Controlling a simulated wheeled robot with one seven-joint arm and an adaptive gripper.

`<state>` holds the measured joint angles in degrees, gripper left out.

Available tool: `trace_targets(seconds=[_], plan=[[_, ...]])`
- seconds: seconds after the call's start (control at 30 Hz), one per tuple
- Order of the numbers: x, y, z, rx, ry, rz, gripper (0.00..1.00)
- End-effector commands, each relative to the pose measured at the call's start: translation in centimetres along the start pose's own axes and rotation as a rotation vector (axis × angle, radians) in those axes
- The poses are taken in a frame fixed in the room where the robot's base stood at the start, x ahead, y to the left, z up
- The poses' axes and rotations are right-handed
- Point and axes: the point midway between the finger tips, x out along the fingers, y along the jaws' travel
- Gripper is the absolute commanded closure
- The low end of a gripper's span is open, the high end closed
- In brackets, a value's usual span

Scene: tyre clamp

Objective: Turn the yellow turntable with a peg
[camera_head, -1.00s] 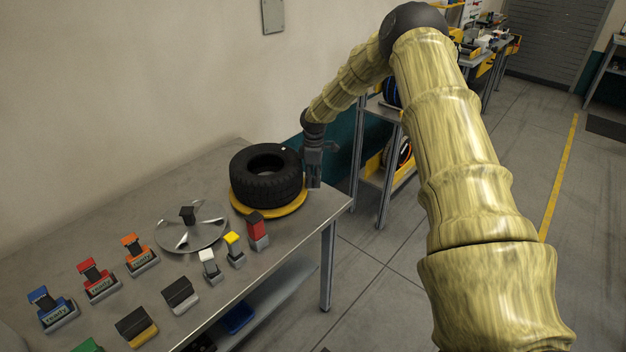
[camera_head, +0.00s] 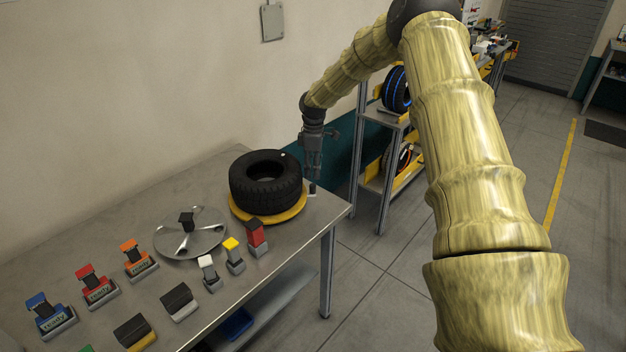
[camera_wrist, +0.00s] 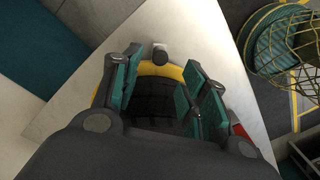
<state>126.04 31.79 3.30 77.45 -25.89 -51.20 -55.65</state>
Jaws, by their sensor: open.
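The yellow turntable (camera_head: 240,213) lies on the metal table, with a black tyre (camera_head: 265,190) flat on top of it. A small peg (camera_head: 312,189) stands at the turntable's right edge, just below my gripper (camera_head: 313,178). The dark tyre tread shows between and beyond the fingers. Whether a finger touches the tyre or peg, I cannot tell.
A silver disc with a black knob (camera_head: 190,243) lies left of the turntable. Several coloured switches, such as a red one (camera_head: 256,237), stand along the front of the table (camera_head: 300,258). A wall is behind; a shelf (camera_head: 376,190) with wheels stands to the right.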

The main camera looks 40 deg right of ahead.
Motion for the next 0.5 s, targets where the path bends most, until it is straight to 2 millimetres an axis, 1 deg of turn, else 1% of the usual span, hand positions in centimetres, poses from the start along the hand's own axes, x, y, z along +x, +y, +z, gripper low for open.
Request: trace_targets(seconds=[0.03,0.2,0.33,0.5], plan=[[-1.0,0.1,-0.1,0.0,0.001,0.003,0.56],[-3.4,0.1,0.1,-0.001,0.0,0.002,0.56],[-4.4,0.0,0.1,-0.001,-0.001,0.0,0.56],[-5.0,0.0,0.1,0.0,-0.001,0.0,0.56]])
